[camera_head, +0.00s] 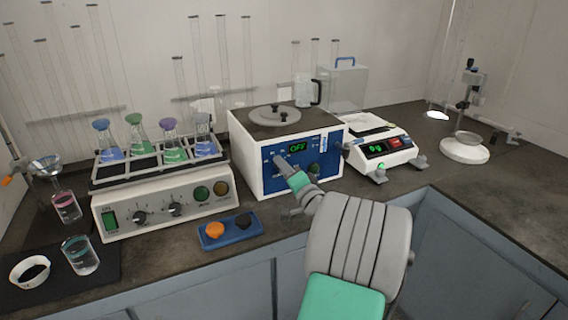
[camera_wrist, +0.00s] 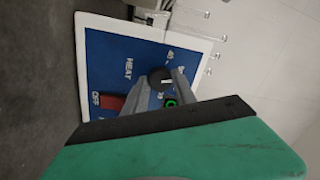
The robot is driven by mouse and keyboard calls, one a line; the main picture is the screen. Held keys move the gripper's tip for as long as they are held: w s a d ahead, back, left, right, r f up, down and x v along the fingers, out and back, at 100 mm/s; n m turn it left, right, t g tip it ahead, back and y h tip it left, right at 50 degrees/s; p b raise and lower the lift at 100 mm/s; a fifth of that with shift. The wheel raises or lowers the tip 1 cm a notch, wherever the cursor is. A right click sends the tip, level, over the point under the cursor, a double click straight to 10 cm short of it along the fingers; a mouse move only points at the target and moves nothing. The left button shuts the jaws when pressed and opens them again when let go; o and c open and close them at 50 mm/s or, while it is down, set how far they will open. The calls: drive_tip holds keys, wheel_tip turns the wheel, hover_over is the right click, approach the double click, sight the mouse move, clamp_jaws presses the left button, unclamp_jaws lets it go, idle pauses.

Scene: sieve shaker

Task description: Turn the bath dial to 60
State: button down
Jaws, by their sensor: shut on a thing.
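The bath is a white box (camera_head: 262,131) with a blue front panel (camera_head: 325,146) and a lidded top. Its small display reads OFF in green (camera_head: 298,148); part of the display also shows in the wrist view (camera_wrist: 170,102). My gripper (camera_head: 281,161) reaches the left part of the panel and hides the dial in the head view. In the wrist view the dark round dial (camera_wrist: 160,77) with a pale pointer mark sits between my two fingers, which are shut on it. Scale numbers surround the dial, partly covered. A red switch (camera_wrist: 112,102) is beside the OFF label.
A shaker with several flasks (camera_head: 160,210) stands left of the bath. A blue tray (camera_head: 240,233) with an orange and a black knob lies in front. A balance (camera_head: 385,148) stands close on the right.

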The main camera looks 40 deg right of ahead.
drive_tip(key=shift+m+h+p, duration=0.4)
drive_tip(key=shift+m+p, duration=2.55)
drive_tip(key=shift+m, duration=1.35)
drive_tip(key=c, duration=1)
unclamp_jaws()
drive_tip(key=shift+a, duration=0.1)
drive_tip(key=b+v, duration=0.1)
drive_tip(key=v, duration=0.7)
drive_tip(key=shift+w, duration=0.1)
